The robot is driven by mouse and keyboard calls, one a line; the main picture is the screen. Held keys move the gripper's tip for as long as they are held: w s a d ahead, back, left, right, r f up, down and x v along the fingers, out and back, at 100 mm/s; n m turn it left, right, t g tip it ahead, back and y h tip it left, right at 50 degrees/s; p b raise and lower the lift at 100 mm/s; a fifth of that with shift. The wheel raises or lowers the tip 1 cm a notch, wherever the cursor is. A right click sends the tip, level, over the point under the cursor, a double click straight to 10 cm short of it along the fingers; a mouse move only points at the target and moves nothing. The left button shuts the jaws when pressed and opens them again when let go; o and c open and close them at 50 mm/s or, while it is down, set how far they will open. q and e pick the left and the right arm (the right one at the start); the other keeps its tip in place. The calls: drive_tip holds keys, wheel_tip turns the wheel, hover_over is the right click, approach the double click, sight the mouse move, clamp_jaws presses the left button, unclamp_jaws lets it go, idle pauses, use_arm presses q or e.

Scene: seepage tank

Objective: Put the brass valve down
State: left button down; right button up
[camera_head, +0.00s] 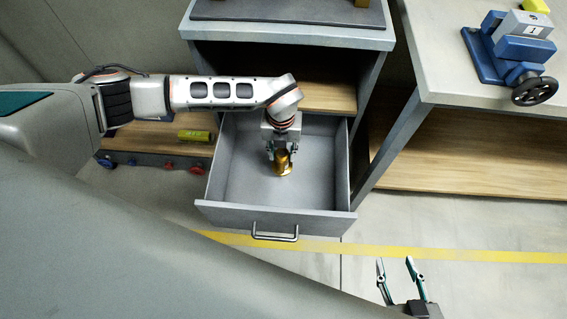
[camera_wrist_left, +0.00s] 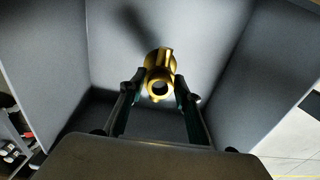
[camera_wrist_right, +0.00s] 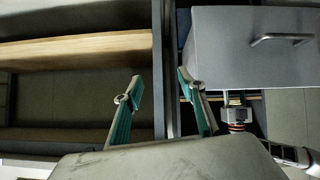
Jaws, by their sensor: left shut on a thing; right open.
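The brass valve (camera_head: 283,163) is a small gold-coloured fitting inside the open grey drawer (camera_head: 240,212). My left gripper (camera_head: 281,152) points down into the drawer and is shut on the valve. In the left wrist view the valve (camera_wrist_left: 159,75) sits between the two fingers, its round opening facing the camera. I cannot tell whether the valve touches the drawer floor. My right gripper (camera_head: 397,270) is open and empty, low in the head view, in front of the drawer and to its right. Its spread fingers also show in the right wrist view (camera_wrist_right: 160,92).
The drawer's walls stand close around my left gripper; its floor is otherwise bare. A workbench (camera_head: 440,70) with a blue vise (camera_head: 508,50) stands at the right. A yellow-green cylinder (camera_head: 195,136) lies on a low shelf left of the drawer. A yellow line (camera_head: 450,254) crosses the floor.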

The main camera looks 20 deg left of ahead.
sight(282, 163)
use_arm(q)
wheel_tip(282, 163, down, 2)
drive_tip(key=shift+f, duration=0.1)
drive_tip(key=f+b, duration=0.1)
drive_tip(key=f, duration=0.1)
drive_tip(key=f+b, duration=0.1)
drive_tip(key=shift+s+f, duration=0.2)
drive_tip(key=shift+f, duration=0.2)
drive_tip(key=shift+w+f, duration=0.2)
drive_tip(key=shift+f, duration=0.1)
drive_tip(key=shift+r, duration=0.15)
use_arm(e)
drive_tip(key=w+a+r, duration=0.1)
drive_tip(key=a, duration=0.1)
drive_tip(key=shift+w+a+r+t+y, duration=0.3)
drive_tip(key=shift+w+r+y, duration=0.05)
drive_tip(key=shift+r+y, duration=0.05)
